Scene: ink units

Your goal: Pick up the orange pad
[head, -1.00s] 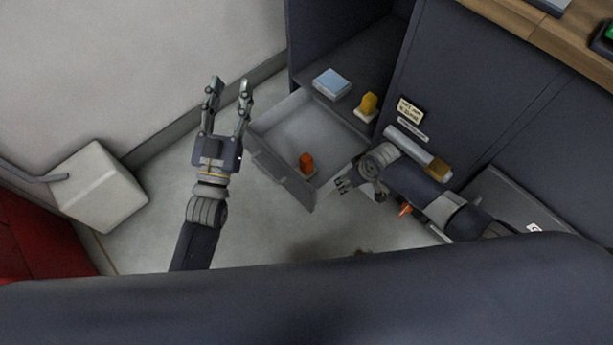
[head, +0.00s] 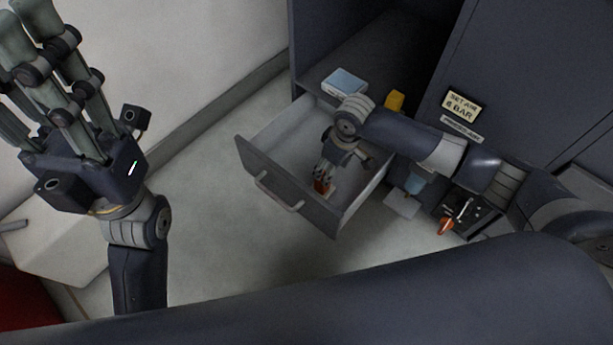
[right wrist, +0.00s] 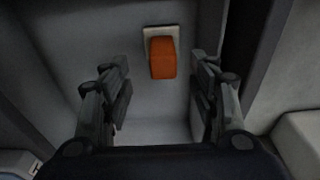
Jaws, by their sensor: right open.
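The orange pad (head: 321,187) is a small block on a pale base inside the open drawer. In the right wrist view the orange pad (right wrist: 162,57) shows whole, beyond the fingertips and roughly centred between them. My right gripper (head: 324,172) reaches down into the drawer close to the pad and partly covers it in the head view. In the right wrist view the right gripper (right wrist: 161,85) is open with nothing between its fingers. My left gripper (head: 35,20) is raised at the far left, its fingers apart and empty, tips near the top edge.
The drawer's front panel (head: 285,190) with its handle stands out from the dark cabinet. A light blue box (head: 344,82) and a yellow block (head: 395,100) sit on the shelf behind. An orange-red lever (head: 446,226) is at the right. Pale floor lies clear left of the drawer.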

